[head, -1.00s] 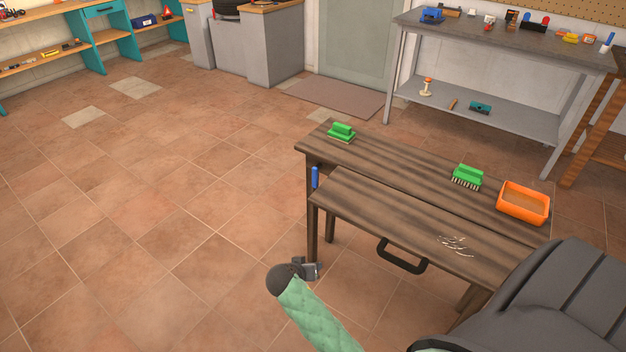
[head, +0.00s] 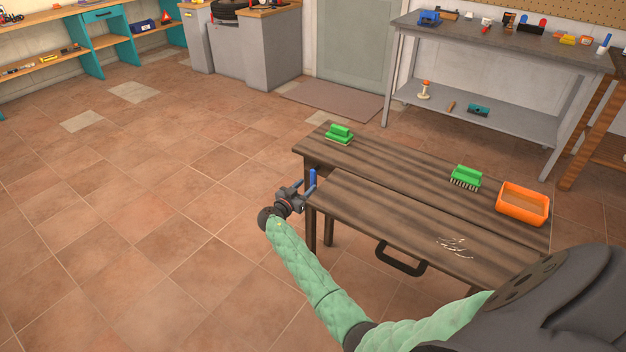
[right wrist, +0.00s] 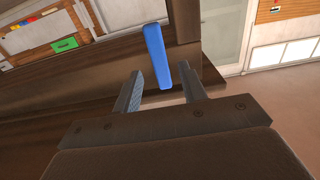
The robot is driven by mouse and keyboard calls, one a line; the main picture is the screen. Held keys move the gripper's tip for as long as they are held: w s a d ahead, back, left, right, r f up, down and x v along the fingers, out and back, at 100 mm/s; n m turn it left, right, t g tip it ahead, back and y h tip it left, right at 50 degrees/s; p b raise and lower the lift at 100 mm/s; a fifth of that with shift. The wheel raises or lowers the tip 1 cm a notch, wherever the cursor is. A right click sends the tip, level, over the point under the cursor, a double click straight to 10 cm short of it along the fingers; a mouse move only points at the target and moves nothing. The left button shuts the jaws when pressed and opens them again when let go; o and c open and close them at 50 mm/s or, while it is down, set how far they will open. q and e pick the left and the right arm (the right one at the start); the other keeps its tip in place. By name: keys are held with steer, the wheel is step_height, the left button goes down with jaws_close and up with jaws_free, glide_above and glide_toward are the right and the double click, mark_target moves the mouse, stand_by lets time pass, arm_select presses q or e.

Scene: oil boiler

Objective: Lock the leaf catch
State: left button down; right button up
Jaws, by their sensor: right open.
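The leaf catch shows as a blue handle (head: 312,178) at the left end of the wooden table, by the seam between the table top (head: 400,164) and the front leaf (head: 385,213). The handle stands roughly upright. My right gripper (head: 300,193) is open just left of it. In the right wrist view the blue handle (right wrist: 154,45) reaches down into the gap between the open fingers; I cannot tell whether either finger touches it. The leaf has a black pull handle (head: 400,262) at its front edge and appears raised. My left gripper is out of view.
Two green brushes (head: 339,134) (head: 466,177) and an orange tray (head: 522,206) stand on the table top. Pale shavings (head: 455,246) lie on the leaf. A grey workbench (head: 480,110) stands behind. The tiled floor left of the table is clear.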

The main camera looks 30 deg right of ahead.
mark_target(312, 181)
steer(key=p+x, duration=0.1)
steer(key=x, duration=0.3)
steer(key=shift+r, duration=0.1)
steer(key=shift+w+d, duration=0.3)
steer(key=shift+d, duration=0.3)
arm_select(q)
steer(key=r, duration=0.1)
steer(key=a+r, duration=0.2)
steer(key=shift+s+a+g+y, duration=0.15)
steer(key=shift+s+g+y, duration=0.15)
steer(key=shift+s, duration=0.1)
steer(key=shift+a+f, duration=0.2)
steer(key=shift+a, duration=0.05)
arm_select(e)
jaws_close()
